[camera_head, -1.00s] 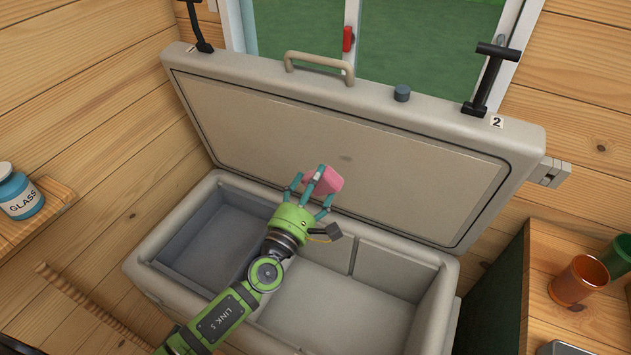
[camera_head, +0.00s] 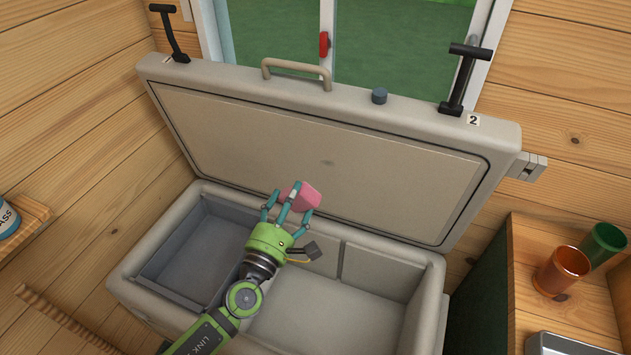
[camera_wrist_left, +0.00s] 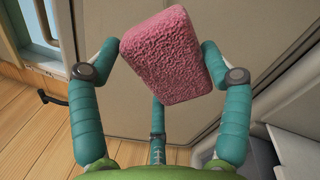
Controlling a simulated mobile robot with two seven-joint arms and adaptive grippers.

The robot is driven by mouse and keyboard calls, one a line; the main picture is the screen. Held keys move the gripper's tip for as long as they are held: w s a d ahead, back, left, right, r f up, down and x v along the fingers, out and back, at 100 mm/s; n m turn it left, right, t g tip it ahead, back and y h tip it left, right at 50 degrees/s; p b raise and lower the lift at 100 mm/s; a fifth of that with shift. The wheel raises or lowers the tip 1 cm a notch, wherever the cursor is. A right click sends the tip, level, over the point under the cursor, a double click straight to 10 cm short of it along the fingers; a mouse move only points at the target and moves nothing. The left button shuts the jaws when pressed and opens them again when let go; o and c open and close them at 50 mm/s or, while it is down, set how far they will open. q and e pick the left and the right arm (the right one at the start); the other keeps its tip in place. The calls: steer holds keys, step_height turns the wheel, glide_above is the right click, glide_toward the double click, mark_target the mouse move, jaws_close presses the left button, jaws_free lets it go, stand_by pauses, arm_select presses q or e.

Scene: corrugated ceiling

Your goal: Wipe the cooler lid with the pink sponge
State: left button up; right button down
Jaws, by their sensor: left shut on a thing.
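The pink sponge (camera_head: 301,196) is held in the fingers of my left gripper (camera_head: 287,208), which is shut on it. In the left wrist view the sponge (camera_wrist_left: 172,52) sits tilted between the teal fingers (camera_wrist_left: 160,70). The cooler lid (camera_head: 310,160) stands open, leaning back toward the window, with its beige inner panel facing me. The gripper and sponge are in front of the lower middle of this panel. I cannot tell whether the sponge touches it. My right gripper is not in view.
The open cooler body (camera_head: 150,305) lies below, with a grey bin (camera_head: 205,250) in its left part. A shelf with a jar (camera_head: 8,220) is at left. Orange (camera_head: 562,270) and green (camera_head: 604,243) cups stand on a wooden surface at right, near a metal tray (camera_head: 560,345).

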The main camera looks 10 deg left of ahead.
arm_select(q)
steer(key=p, duration=0.1)
glide_toward(313, 152)
steer(key=w, duration=0.2)
steer(key=shift+w+d+r+p, duration=0.1)
steer(key=shift+w+d+p, duration=0.15)
steer(key=shift+w, duration=0.25)
steer(key=shift+w+d+r+p, duration=0.1)
steer(key=shift+w+d, duration=0.2)
steer(key=shift+w, duration=0.25)
steer(key=shift+x, duration=1.1)
steer(key=shift+s+d+p, duration=0.2)
steer(key=shift+d, duration=0.7)
steer(key=shift+s+d+p, duration=0.15)
steer(key=shift+s+d, duration=0.1)
steer(key=shift+d, duration=0.7)
steer(key=shift+w+d, duration=0.1)
steer(key=shift+d, duration=0.05)
steer(key=shift+w+a+r+b, duration=0.1)
steer(key=shift+w+a+b, duration=0.15)
steer(key=shift+a, duration=0.8)
steer(key=shift+w+a+r+b, duration=0.1)
steer(key=shift+w+a, duration=0.15)
steer(key=shift+a, duration=0.75)
